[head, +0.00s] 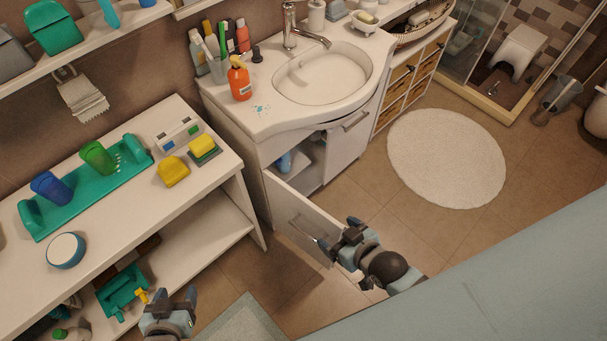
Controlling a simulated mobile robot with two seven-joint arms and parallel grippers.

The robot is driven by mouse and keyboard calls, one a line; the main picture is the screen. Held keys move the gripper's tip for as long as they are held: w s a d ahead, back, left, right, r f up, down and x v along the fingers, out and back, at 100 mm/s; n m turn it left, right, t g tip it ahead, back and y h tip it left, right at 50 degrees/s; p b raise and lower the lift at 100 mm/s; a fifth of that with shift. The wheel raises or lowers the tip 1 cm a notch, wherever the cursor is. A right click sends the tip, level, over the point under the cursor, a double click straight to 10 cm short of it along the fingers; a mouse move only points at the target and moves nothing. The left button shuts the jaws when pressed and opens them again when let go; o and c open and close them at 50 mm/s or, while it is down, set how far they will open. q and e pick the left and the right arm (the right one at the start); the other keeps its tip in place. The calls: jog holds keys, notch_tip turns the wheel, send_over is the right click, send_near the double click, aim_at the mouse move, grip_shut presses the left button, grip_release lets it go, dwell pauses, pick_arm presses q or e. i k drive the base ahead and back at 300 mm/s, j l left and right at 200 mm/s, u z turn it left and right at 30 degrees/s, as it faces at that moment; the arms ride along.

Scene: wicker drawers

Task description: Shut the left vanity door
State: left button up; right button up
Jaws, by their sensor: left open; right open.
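The white vanity (255,150) stands at the back middle with a sink on top. Its left door (290,208) is swung open and sticks out toward me, showing the cabinet inside with a blue item (284,163). Its right door (347,140) looks shut and has a grey handle (356,121). My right gripper (338,237) is open at the free outer end of the left door; I cannot tell whether it touches it. My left gripper (172,300) is open and empty at the lower left, in front of the shelf table and away from the door.
A white table (205,135) with a lower shelf (205,243) stands left of the open door, holding cups and sponges. Wicker drawers (398,88) adjoin the vanity's right. A round white rug (447,158) lies on the tiled floor, which is otherwise mostly free there.

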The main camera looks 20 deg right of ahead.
aim_at(297, 232)
jog(key=k+l+z, duration=0.15)
jog(key=k, duration=0.25)
jog(key=k+l+z, duration=0.15)
jog(key=i+l+z, duration=0.1)
jog(key=z, duration=0.65)
